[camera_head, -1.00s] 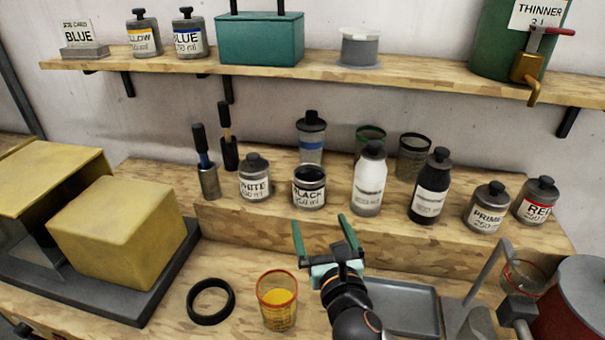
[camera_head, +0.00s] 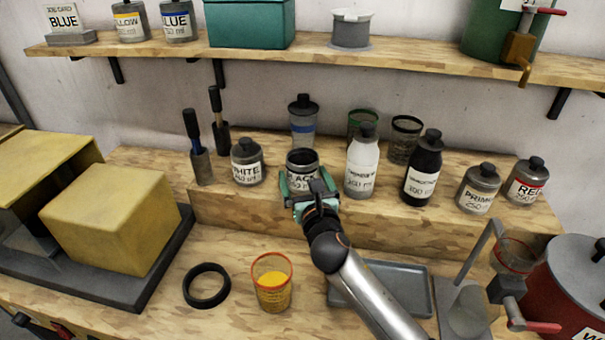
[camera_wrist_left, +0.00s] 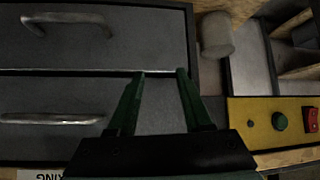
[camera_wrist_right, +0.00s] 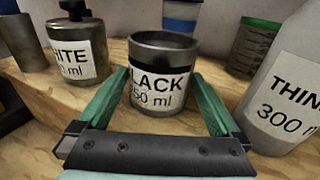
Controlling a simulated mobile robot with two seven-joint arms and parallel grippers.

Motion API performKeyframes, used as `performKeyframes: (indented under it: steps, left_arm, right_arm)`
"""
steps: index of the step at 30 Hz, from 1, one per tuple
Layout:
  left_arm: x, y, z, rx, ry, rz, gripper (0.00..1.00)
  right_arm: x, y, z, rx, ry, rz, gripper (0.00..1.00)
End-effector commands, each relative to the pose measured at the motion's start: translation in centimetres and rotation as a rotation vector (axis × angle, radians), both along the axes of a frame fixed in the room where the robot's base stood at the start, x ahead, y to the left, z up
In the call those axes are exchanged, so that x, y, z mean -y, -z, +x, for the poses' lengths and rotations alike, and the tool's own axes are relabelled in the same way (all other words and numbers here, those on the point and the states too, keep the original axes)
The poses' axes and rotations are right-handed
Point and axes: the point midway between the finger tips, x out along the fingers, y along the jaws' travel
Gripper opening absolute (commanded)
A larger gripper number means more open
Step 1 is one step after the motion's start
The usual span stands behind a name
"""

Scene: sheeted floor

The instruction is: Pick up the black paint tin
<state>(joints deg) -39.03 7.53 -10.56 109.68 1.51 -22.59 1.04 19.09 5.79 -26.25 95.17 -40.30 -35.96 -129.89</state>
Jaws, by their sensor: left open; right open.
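The black paint tin (camera_head: 302,162) is an open grey tin with a "BLACK" label, standing upright on the raised wooden step. My right gripper (camera_head: 304,185) is open at the tin, with one green finger on each side of it. The right wrist view shows the tin (camera_wrist_right: 160,72) between the spread fingers of the gripper (camera_wrist_right: 158,105), with a gap visible on the right side. My left gripper (camera_wrist_left: 158,75) is open and empty in front of grey drawers in the left wrist view; it is out of the head view.
The white tin (camera_head: 247,162) stands left of the black tin, and a white thinner bottle (camera_head: 362,165) stands close on its right. A blue-banded container (camera_head: 303,120) is behind. A cup of yellow paint (camera_head: 272,285), a black ring (camera_head: 207,286) and a grey tray (camera_head: 400,280) are in front.

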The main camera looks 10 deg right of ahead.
Motion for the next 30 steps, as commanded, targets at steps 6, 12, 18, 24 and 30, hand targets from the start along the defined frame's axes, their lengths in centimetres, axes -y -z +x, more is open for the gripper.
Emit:
performKeyframes:
  steps: [6, 12, 18, 24, 30]
  left_arm:
    - [0.0, 0.0, 0.12, 0.002, 0.0, 0.0, 0.5]
    - [0.0, 0.0, 0.13, 0.003, 0.0, -0.001, 0.5]
    - [0.0, -0.01, 0.14, 0.003, 0.0, -0.001, 0.5]
    - [0.0, -0.01, 0.15, 0.003, 0.0, -0.001, 0.5]
    - [-0.01, -0.02, 0.16, 0.003, -0.001, 0.0, 0.5]
  right_arm:
    - [-0.01, 0.03, 1.47, 0.001, -0.001, 0.001, 1.0]
    - [0.0, 0.01, 1.48, 0.001, -0.001, 0.001, 1.0]
    - [0.01, 0.02, 1.46, 0.001, -0.001, 0.0, 0.79]
    - [0.02, 0.03, 1.45, 0.001, 0.0, 0.0, 0.56]
    - [0.02, 0.04, 1.45, 0.0, 0.0, 0.0, 0.34]
